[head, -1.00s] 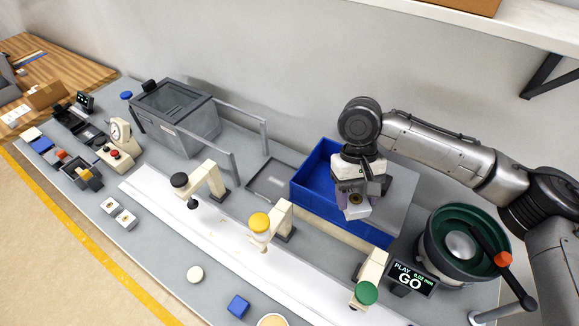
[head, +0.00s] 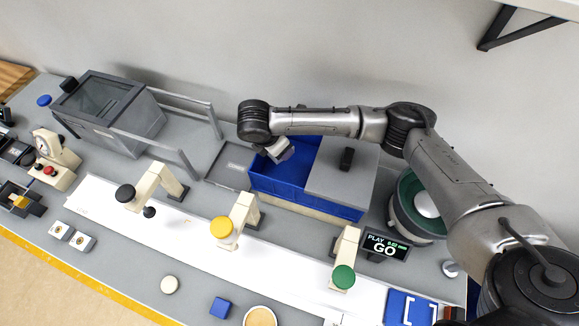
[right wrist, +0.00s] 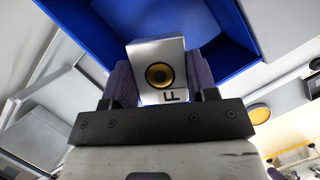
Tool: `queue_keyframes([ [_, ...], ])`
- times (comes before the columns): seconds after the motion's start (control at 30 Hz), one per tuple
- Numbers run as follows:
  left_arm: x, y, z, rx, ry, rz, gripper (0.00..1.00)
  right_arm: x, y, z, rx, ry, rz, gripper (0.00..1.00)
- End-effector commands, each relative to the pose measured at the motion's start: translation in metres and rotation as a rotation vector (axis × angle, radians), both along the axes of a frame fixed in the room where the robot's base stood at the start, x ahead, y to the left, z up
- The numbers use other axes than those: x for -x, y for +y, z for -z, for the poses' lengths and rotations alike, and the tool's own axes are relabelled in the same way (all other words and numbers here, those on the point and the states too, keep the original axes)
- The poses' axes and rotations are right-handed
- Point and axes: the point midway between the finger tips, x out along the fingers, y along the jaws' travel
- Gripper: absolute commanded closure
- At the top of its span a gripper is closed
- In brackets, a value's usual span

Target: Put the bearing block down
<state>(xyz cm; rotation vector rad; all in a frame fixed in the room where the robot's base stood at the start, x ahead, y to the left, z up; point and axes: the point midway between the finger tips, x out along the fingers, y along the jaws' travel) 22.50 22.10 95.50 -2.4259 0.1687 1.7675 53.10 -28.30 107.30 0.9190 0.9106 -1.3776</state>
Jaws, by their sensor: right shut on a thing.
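My right gripper (right wrist: 160,85) is shut on a bearing block (right wrist: 158,70), a pale block with a brass-coloured ring in a dark circle and a dark mark on its face. In the head view the right gripper (head: 277,147) and the block (head: 284,155) are tilted over the open left part of a blue bin (head: 335,207). The bin's blue walls (right wrist: 215,25) also show behind the block in the right wrist view. I cannot tell how high the block is above the bin floor. My left gripper is not in view.
A grey cover with a black knob (head: 346,160) lies over the bin's right part. A grey tray (head: 229,166) is left of the bin. Yellow-topped (head: 222,228) and green-topped (head: 343,277) posts stand in front. Two more blocks (head: 61,230) lie at the left.

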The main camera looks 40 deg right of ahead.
Motion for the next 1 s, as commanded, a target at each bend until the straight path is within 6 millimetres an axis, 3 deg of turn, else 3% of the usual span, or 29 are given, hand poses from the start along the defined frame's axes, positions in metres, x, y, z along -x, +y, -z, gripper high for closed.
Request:
queue_keyframes([
  [0.2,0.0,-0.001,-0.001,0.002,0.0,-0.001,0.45,-0.001,-0.024,0.019,0.0,0.0,-0.313,0.78],
  [0.4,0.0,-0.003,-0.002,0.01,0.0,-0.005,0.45,-0.003,-0.036,0.027,-0.001,0.0,-0.476,0.78],
  [0.8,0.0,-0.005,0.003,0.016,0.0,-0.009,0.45,-0.002,-0.039,0.082,-0.001,0.003,-0.53,0.78],
  [1.0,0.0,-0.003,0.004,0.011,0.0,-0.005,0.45,-0.003,-0.039,0.092,-0.001,0.0,-0.529,0.78],
])
